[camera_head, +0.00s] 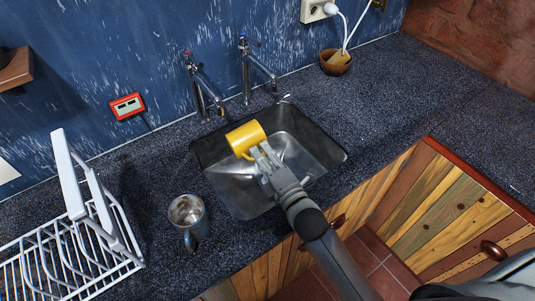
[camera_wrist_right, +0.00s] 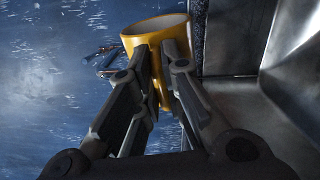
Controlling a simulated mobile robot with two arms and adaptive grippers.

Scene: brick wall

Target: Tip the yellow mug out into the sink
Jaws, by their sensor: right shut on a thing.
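The yellow mug (camera_head: 246,137) is over the left back part of the metal sink (camera_head: 240,198), tipped onto its side in the head view. My right gripper (camera_head: 262,153) is shut on the mug, on its near side. In the right wrist view the mug (camera_wrist_right: 155,27) shows between the fingertips of my right gripper (camera_wrist_right: 162,52), with its rim at the top. The inside of the mug is hard to see, so I cannot tell if anything is in it. My left gripper is not in view.
A grey metal mug (camera_head: 187,213) stands on the dark counter (camera_head: 150,185) left of the sink. A white dish rack (camera_head: 75,262) is at the left. Two taps (camera_head: 203,88) rise behind the sink. A wooden bowl (camera_head: 335,63) sits at the back right.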

